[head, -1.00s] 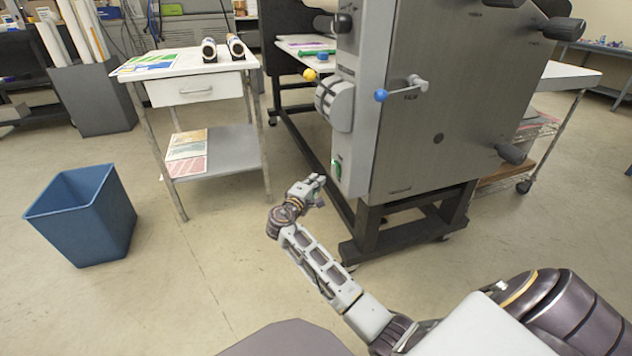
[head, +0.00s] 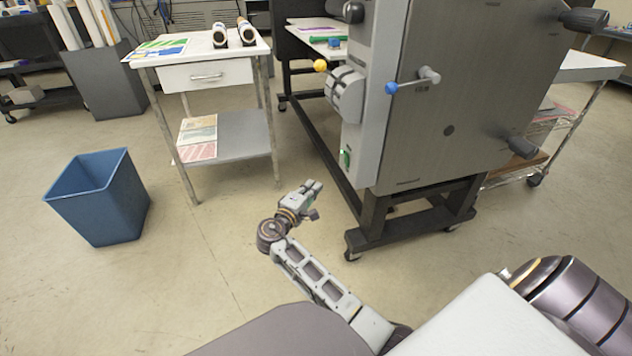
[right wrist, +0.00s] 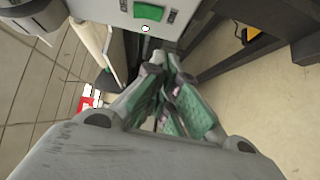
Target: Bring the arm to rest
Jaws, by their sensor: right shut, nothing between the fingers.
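My right arm (head: 318,280) reaches forward over the floor from the lower right in the head view. Its right gripper (head: 314,187) is shut and empty, below and left of the laminator's (head: 470,100) grey end panel, apart from it. In the right wrist view the fingers (right wrist: 175,105) are closed together with nothing between them. The green rocker switch (head: 345,157) on the panel also shows in the right wrist view (right wrist: 149,12), beyond the fingertips. My left gripper is not in view.
A blue bin (head: 98,205) stands at left. The laminator's black stand (head: 415,215) is close to the right gripper. Open floor lies between bin and stand.

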